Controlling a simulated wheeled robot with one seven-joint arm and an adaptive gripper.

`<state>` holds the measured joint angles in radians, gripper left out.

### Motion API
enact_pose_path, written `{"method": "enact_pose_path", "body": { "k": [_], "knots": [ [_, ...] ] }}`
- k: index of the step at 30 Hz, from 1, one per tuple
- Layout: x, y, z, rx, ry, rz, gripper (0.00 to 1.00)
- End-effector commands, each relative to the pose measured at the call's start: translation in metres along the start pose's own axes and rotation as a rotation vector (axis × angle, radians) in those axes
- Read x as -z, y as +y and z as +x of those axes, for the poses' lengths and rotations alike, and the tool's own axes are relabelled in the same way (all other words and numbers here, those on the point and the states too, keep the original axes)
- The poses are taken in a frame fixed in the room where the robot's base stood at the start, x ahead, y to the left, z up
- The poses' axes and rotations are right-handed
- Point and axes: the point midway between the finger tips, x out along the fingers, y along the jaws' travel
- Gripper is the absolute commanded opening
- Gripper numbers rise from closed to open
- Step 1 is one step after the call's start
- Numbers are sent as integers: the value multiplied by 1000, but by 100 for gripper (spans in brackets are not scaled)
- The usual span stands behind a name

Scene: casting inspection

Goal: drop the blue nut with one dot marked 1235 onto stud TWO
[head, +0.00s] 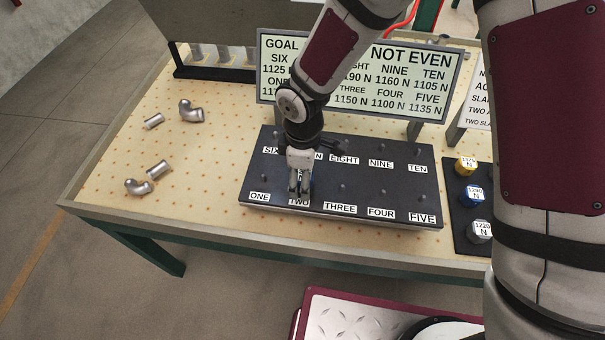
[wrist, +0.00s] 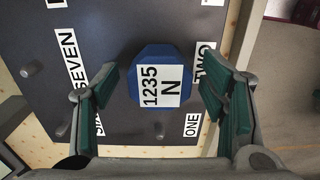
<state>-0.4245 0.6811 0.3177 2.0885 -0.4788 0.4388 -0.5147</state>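The blue nut (wrist: 160,80) with a white label reading 1235 N is in the middle of the wrist view, between my fingers. My gripper (wrist: 160,86) is open, with a gap between each finger and the nut. In the head view my gripper (head: 300,192) points down at the TWO place on the dark stud board (head: 365,188). Stud TWO is hidden beneath the nut. I cannot tell whether the nut sits fully on it. No dot shows on the nut.
A goal sign (head: 420,85) stands behind the board. Metal pipe pieces (head: 190,111) lie at the table's left. The other visible studs are bare.

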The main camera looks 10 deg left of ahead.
Motion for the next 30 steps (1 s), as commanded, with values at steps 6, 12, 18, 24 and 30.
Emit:
{"method": "enact_pose_path", "body": {
  "k": [6, 12, 18, 24, 30],
  "knots": [
    [0, 0, -2, 0, 0, 0, 66],
    [0, 1, -25, -3, 2, 3, 66],
    [0, 2, -66, -5, 2, 3, 66],
    [0, 1, -101, -4, 1, 2, 66],
    [0, 1, -118, -1, 0, 1, 66]
  ]
}}
